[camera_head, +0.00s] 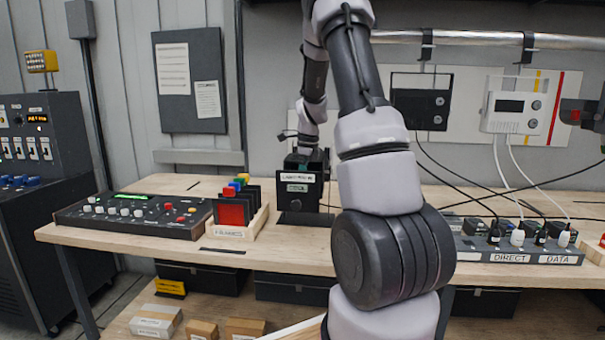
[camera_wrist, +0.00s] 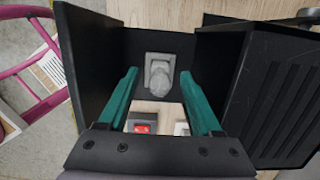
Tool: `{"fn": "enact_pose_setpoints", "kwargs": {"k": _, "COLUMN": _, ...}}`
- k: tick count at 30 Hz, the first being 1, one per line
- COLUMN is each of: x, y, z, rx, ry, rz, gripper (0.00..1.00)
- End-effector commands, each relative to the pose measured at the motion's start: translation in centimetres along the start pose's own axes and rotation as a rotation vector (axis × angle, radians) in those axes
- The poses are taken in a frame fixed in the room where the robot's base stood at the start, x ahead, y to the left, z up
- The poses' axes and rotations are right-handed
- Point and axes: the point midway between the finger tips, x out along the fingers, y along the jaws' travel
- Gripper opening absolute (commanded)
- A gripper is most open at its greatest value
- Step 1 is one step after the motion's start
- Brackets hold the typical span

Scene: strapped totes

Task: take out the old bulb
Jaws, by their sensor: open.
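The old bulb (camera_wrist: 158,78) is a dull grey rounded shape on a grey base, inside an open black lamp housing (camera_wrist: 85,50) in the wrist view. My gripper (camera_wrist: 159,73) has its two teal fingers apart, reaching into the housing with one on each side of the bulb. I see gaps between the fingers and the bulb; whether they are level with it in depth is unclear. In the head view the lamp housing (camera_head: 300,203) stands on the bench with labels on its front.
A ribbed black panel (camera_wrist: 282,95) stands open right of the housing. A rack of coloured frames (camera_head: 236,212) and a control panel (camera_head: 130,215) stand left on the bench (camera_head: 300,258). A socket strip (camera_head: 515,250) with plugs and cables is at the right.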

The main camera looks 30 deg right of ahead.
Motion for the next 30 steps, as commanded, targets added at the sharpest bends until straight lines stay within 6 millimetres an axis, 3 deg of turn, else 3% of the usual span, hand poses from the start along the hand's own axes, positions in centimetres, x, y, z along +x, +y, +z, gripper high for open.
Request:
{"fn": "enact_pose_setpoints", "kwargs": {"k": 10, "x": 0.41, "y": 0.0, "z": -0.01, "rx": -0.001, "ry": 0.0, "rz": -0.001, "gripper": 0.66}}
{"fn": "enact_pose_setpoints", "kwargs": {"k": 15, "x": 0.39, "y": 0.0, "z": -0.01, "rx": -0.001, "ry": 0.0, "rz": 0.0, "gripper": 0.01}}
{"fn": "enact_pose_setpoints", "kwargs": {"k": 19, "x": 0.39, "y": 0.0, "z": -0.01, "rx": -0.001, "ry": 0.0, "rz": 0.0, "gripper": 0.0}}
{"fn": "enact_pose_setpoints", "kwargs": {"k": 20, "x": 0.38, "y": 0.0, "z": -0.01, "rx": -0.001, "ry": 0.0, "rz": 0.0, "gripper": 0.19}}
{"fn": "enact_pose_setpoints", "kwargs": {"k": 21, "x": 0.38, "y": 0.0, "z": -0.01, "rx": -0.001, "ry": 0.0, "rz": 0.0, "gripper": 0.04}}
{"fn": "enact_pose_setpoints", "kwargs": {"k": 22, "x": 0.38, "y": 0.0, "z": -0.01, "rx": -0.001, "ry": 0.0, "rz": 0.0, "gripper": 0.0}}
{"fn": "enact_pose_setpoints", "kwargs": {"k": 30, "x": -0.11, "y": -0.01, "z": 0.09, "rx": -0.001, "ry": 0.0, "rz": -0.001, "gripper": 0.0}}
